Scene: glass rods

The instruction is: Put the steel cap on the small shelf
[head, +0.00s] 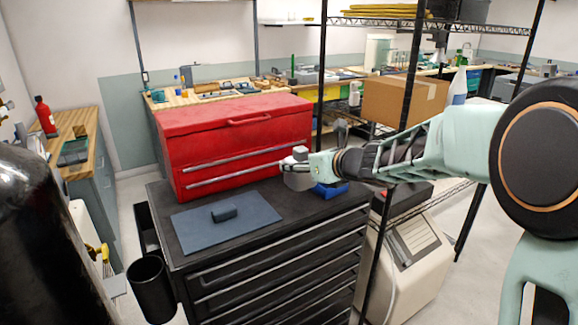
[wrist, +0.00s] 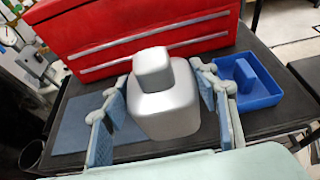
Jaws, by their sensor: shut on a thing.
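The steel cap (wrist: 168,105) is a silvery block with a narrower knob on top, upright between the two blue-padded fingers of my gripper (wrist: 160,118). In the head view my gripper (head: 298,165) is shut on the cap (head: 298,182), over the black cabinet top in front of the red toolbox. The gap under the cap is hard to judge. No thing is clearly the small shelf. A flat blue-grey board (head: 240,222) with a dark block (head: 224,213) on it lies left of the cap.
The red toolbox (head: 232,135) stands behind my gripper on the black cabinet (head: 280,250). A blue tray (wrist: 262,100) lies right of the cap. A black wire rack (head: 412,80) with a cardboard box (head: 395,98) stands to the right, close to my arm.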

